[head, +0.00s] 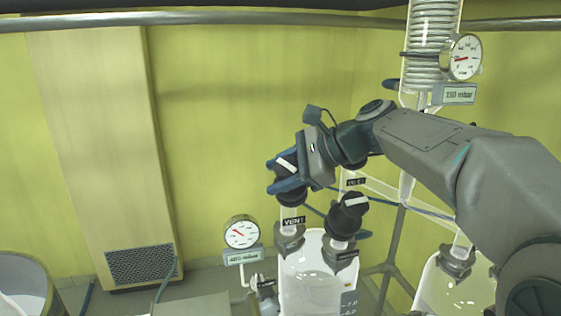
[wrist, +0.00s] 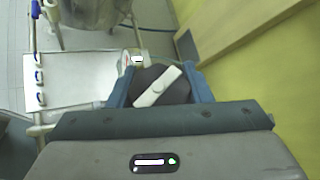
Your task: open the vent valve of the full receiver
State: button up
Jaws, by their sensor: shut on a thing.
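The vent valve knob (head: 287,165) is dark with a white bar. It sits on a neck labelled VENT (head: 293,221) on top of a glass receiver (head: 303,285). My gripper (head: 279,176) is shut on this knob from above, with a blue finger on either side. In the wrist view the knob (wrist: 160,87) lies between both fingers, its white bar slanting from lower left to upper right. The receiver's fill level is hard to make out.
A second dark knob (head: 350,214) stands close to the right on the same receiver. A gauge (head: 241,232) with a display is at its left. Another glass vessel (head: 440,290) stands right, below a coil condenser (head: 432,40) with a gauge (head: 463,58). Open room lies left.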

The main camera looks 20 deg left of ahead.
jog(key=n+g+h, duration=0.1)
jog(key=n+g, duration=0.1)
jog(key=n+g+h, duration=0.2)
jog(key=shift+s+d+f+n+h, duration=0.1)
jog(key=shift+s+f+n+h, duration=0.1)
jog(key=shift+n+h, duration=0.1)
jog(key=shift+s+d+n+g+h, duration=0.15)
jog(key=shift+n+g+h, duration=0.25)
jog(key=shift+n+h, duration=0.5)
jog(key=shift+s+d+n+g+h, duration=0.15)
jog(key=shift+n+g+h, duration=0.25)
jog(key=shift+n+h, duration=0.5)
jog(key=shift+w+f, duration=0.1)
jog(key=o, duration=1)
